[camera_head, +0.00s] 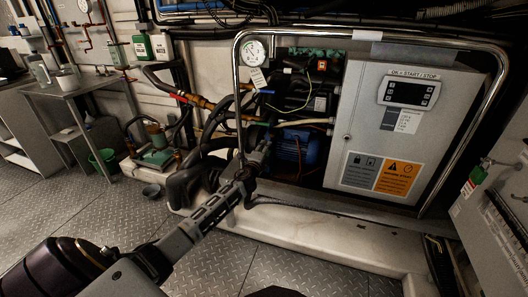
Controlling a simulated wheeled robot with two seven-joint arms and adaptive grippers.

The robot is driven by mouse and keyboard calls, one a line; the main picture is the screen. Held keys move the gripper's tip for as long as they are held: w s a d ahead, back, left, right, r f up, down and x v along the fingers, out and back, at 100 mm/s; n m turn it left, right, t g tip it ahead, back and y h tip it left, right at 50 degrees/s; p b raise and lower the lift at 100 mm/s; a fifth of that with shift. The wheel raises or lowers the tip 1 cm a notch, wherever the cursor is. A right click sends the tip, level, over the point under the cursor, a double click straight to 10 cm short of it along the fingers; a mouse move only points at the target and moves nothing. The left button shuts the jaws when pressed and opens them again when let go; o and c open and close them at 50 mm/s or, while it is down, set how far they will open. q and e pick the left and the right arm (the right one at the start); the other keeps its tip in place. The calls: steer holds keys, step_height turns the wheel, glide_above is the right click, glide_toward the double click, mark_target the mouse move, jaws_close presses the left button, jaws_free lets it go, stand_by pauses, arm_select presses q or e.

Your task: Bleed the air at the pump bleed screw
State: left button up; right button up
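My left arm reaches in from the lower left, and my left gripper (261,152) is at the pipework on the left side of the chiller frame. Its fingers are dark against dark hoses, so I cannot tell whether they are open or shut, or touching anything. A blue pump or motor body (297,148) sits inside the frame just right of the gripper. The bleed screw cannot be made out; it is too small or hidden behind the gripper. A round pressure gauge (254,50) with a hanging tag (258,79) is above the gripper. My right gripper is not in view.
A chrome tube rail (238,95) arches around the frame. A grey control cabinet (365,105) with a display (408,93) stands right of the pump. A pale base ledge (310,232) runs below. A steel table (75,87) and green bucket (103,160) stand left.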

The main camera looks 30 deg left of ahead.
arm_select(q)
steer(key=v, duration=1.2)
stand_by(0.8)
steer(key=shift+d, duration=0.1)
stand_by(0.6)
